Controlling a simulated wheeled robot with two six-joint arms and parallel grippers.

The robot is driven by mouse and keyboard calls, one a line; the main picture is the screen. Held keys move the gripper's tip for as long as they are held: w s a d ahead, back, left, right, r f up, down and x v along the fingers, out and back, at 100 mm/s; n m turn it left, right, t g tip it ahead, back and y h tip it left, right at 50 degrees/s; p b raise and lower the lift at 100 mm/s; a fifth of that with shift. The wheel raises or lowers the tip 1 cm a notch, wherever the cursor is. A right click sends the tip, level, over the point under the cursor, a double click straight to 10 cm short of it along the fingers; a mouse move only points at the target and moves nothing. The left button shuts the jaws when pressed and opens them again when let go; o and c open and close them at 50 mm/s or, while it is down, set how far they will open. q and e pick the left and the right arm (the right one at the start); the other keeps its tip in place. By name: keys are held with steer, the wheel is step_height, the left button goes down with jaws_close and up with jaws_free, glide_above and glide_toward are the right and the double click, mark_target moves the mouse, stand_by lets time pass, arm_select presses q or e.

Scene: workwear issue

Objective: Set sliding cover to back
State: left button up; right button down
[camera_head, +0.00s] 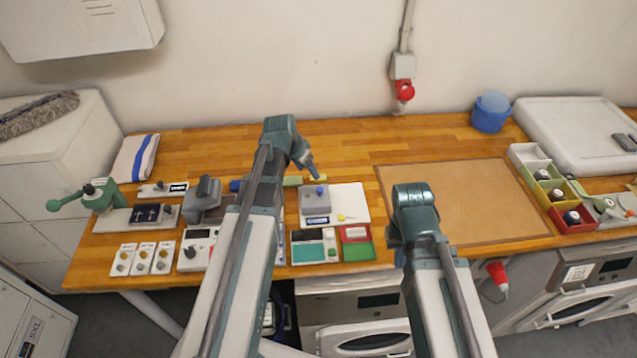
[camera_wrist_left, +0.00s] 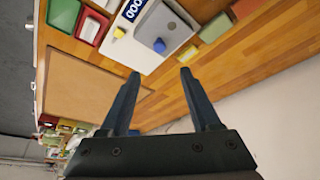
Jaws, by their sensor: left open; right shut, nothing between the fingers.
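A white board (camera_head: 352,203) carries a grey plate (camera_head: 308,205) with a blue knob (camera_head: 321,189). This looks like the sliding cover, though I cannot be sure. A counter label and a small yellow knob (camera_head: 341,217) sit near its front. The left wrist view shows the grey plate (camera_wrist_left: 167,27), blue knob (camera_wrist_left: 160,45) and yellow knob (camera_wrist_left: 119,33) beyond my fingers. My left gripper (camera_head: 313,173) is over the counter just behind the board; it is open and empty in the left wrist view (camera_wrist_left: 158,76), apart from the knob. My right gripper's fingers are hidden behind its arm.
A red and green tray (camera_head: 357,251) and a teal-faced device (camera_head: 314,253) stand in front of the board. A brown mat (camera_head: 470,200) lies to the right. Several switch devices stand left, partly behind my left arm. The back of the counter is mostly clear.

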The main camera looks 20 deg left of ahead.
mark_target(320, 189)
arm_select(q)
steer(key=b+x, duration=1.2)
steer(key=x, duration=0.2)
steer(key=shift+b, duration=0.4)
steer(key=shift+s, duration=0.1)
steer(key=shift+c, duration=0.2)
jaws_close()
stand_by(0.7)
